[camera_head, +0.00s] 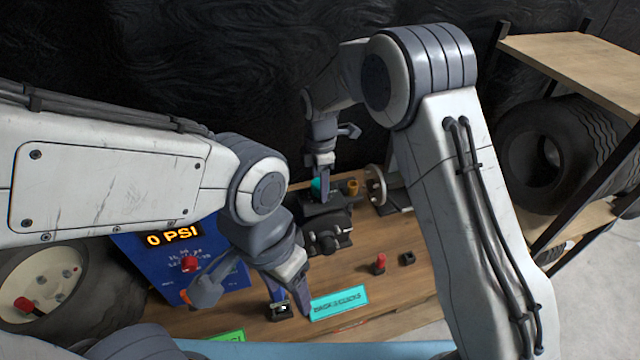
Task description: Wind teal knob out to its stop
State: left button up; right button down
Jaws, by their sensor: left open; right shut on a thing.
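The teal knob (316,186) sits on a dark machine (328,222) at the back of the wooden workbench, and is partly covered by gripper fingers. My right gripper (323,193) comes down from above and is shut on the teal knob. My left gripper (291,306) is open at the front of the bench, well apart from the knob. A small black block (281,312) lies at its fingertips, with no clear grip on it.
An orange-brown knob (352,187) stands right beside the teal one. A blue panel (165,262) reading 0 PSI stands at left. A teal label (339,303), a red-topped piece (380,264) and a small black block (407,258) lie on the bench (395,290).

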jog(key=shift+c, duration=1.3)
grip_release()
notch_tip(320, 180, up, 11)
jog(key=b, duration=0.2)
jog(key=shift+f, duration=0.2)
jog(key=shift+s, duration=0.1)
jog(key=s+r+m+b, duration=0.15)
jog(key=s+m, duration=0.55)
jog(key=s, duration=1)
jog(key=s+d+f+m, duration=0.2)
jog(key=s+m, duration=0.1)
jog(key=s, duration=0.4)
jog(key=s+d+f+m+y, duration=0.1)
jog(key=s+d+f+m, duration=0.1)
jog(key=s+m, duration=0.2)
jog(key=s, duration=0.3)
jog(key=shift+s+d+f+m, duration=0.25)
jog(key=shift+s+d+m, duration=0.05)
jog(key=shift+s+d, duration=0.1)
